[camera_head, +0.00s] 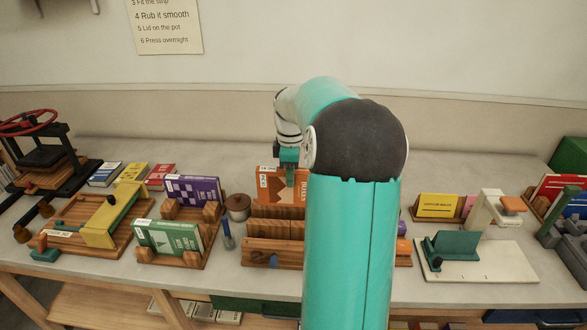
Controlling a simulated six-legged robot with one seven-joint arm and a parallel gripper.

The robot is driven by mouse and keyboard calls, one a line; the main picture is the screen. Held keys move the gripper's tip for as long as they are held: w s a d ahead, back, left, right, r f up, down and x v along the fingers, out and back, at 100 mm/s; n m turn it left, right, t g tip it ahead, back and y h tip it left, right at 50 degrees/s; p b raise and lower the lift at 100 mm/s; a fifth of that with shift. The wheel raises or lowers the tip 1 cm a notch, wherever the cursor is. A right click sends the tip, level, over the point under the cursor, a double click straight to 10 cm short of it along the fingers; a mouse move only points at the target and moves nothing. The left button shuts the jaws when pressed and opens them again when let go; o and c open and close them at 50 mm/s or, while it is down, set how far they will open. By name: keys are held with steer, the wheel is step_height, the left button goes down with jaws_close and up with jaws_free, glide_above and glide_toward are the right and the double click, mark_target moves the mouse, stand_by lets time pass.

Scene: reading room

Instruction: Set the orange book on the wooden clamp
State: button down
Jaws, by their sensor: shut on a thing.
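The orange book (267,186) stands upright above the back of the wooden clamp, its cover facing me. My gripper (289,177) is shut on the orange book from above, with a finger in front of its cover. The wooden clamp (272,247) lies on the table in the middle, with long parallel wooden bars. My own arm hides much of its right part and the right edge of the book. I cannot tell whether the book's lower edge touches the clamp.
A brown pot (237,208) and a blue-handled tool stand just left of the clamp. Further left are a purple book (192,189) and a green book (167,237) in wooden holders. A white board (490,264) with a teal block lies at right. The wall is behind.

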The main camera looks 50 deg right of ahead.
steer(key=shift+w+d+f, duration=0.1)
steer(key=shift+f, duration=1.05)
steer(key=shift+f, duration=0.25)
steer(key=shift+f, duration=0.25)
steer(key=shift+f, duration=0.2)
